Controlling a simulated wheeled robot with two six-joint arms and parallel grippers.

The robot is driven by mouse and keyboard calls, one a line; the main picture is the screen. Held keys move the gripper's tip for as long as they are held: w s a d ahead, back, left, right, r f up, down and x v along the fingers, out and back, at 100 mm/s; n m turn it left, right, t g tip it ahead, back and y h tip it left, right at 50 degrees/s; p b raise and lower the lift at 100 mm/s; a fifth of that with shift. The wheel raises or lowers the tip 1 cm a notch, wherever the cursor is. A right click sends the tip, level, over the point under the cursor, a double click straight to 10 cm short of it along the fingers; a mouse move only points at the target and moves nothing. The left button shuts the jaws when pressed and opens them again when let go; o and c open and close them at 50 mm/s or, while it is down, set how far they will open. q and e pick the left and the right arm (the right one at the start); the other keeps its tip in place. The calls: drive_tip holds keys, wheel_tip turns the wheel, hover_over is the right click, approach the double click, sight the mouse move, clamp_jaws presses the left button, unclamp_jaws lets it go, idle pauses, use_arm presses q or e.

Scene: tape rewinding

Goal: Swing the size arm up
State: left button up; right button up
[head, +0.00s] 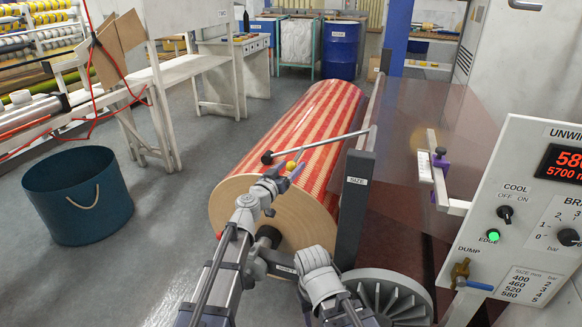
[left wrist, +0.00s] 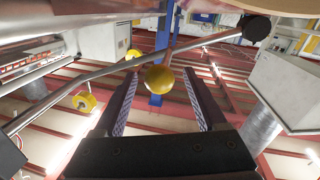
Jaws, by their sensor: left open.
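The size arm (head: 325,143) is a thin grey rod running left from the dark post labelled SIZE (head: 350,205) to a black end (head: 267,158) near the roll's front upper edge. A yellow ball knob (head: 291,165) sits just below the rod. My left gripper (head: 295,172) is at the knob. In the left wrist view, my left gripper (left wrist: 160,88) is open, with the yellow knob (left wrist: 158,80) between its fingers and gaps on both sides. The rod (left wrist: 100,73) crosses beyond the fingers to its black end (left wrist: 257,27). My right gripper is not visible.
The red striped roll (head: 305,120) lies behind the left gripper. A control panel (head: 520,210) stands at right, with a purple-and-white device (head: 440,165) beside it. A spoked wheel (head: 390,298) is low in front. A blue bin (head: 78,195) stands on clear floor at left.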

use_arm(q)
drive_tip(key=shift+w+d, duration=0.2)
drive_tip(key=shift+w, duration=0.15)
drive_tip(key=shift+c, duration=0.2)
clamp_jaws()
idle(1.0)
